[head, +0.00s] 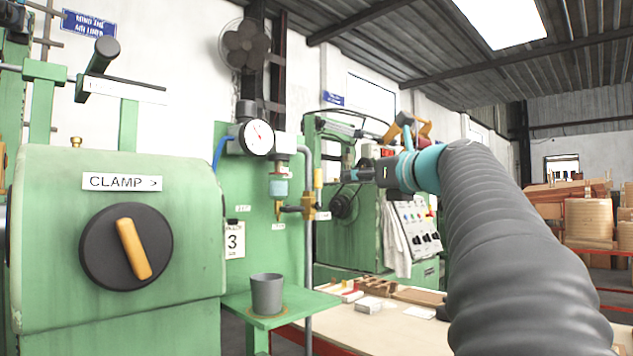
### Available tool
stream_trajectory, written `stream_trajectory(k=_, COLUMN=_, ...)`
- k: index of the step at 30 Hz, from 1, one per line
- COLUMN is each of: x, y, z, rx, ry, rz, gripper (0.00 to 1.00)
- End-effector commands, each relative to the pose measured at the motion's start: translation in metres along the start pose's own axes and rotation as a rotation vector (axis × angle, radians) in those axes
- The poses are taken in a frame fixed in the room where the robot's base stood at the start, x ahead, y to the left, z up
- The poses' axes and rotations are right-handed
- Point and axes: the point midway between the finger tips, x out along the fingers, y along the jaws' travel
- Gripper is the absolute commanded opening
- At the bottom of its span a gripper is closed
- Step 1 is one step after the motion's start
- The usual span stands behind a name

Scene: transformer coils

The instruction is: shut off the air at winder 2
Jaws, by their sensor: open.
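A brass valve (306,206) sits on the pipework under the air regulator and its pressure gauge (257,138). A yellow upright lever (318,184) shows just beside the valve, close to the grey pipe.
A green machine with a CLAMP label and a yellow-handled black knob (126,248) fills the left. A grey cup (267,293) stands on a green shelf. Below is a bench (400,330) with small parts. Another green machine (370,225) stands behind my arm.

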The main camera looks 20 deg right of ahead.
Motion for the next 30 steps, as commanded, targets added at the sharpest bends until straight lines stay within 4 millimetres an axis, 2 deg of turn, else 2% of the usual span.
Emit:
stream_trajectory(k=18, x=0.107, y=0.003, z=0.0, rx=0.0, ry=0.001, rz=0.005, gripper=0.45)
stream_trajectory(k=24, x=0.127, y=0.001, z=0.0, rx=-0.001, ry=0.001, rz=0.003, gripper=0.45)
stream_trajectory(k=30, x=0.132, y=0.001, z=0.0, rx=-0.001, ry=0.0, rz=0.001, gripper=0.45)
